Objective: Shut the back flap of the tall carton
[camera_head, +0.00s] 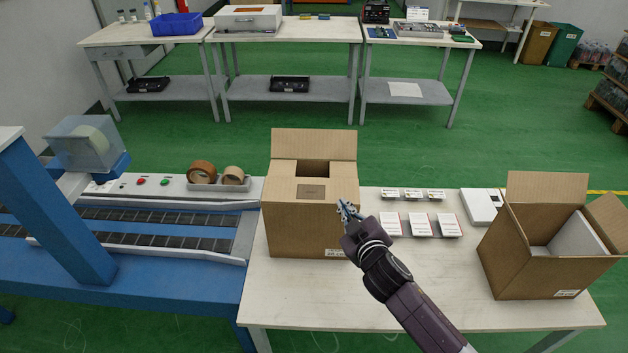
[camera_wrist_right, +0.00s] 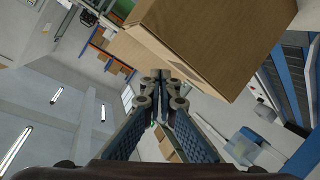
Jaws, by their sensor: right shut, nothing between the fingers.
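The tall brown carton (camera_head: 290,229) stands at the left end of the white table. Its back flap (camera_head: 314,144) stands up at the far edge. The other top flaps look folded in, with a dark opening (camera_head: 313,168) in front of the back flap. My right gripper (camera_head: 345,209) is shut and empty by the carton's right side in the head view; I cannot tell whether it touches. In the right wrist view my shut fingers (camera_wrist_right: 163,88) point past the carton (camera_wrist_right: 225,40), which fills the upper right. My left gripper is out of view.
A second open carton (camera_head: 530,259) with raised flaps stands at the table's right end. Small labelled boxes (camera_head: 420,224) and a white device (camera_head: 481,206) lie between them. A blue conveyor machine (camera_head: 140,272) with tape rolls (camera_head: 202,174) adjoins on the left.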

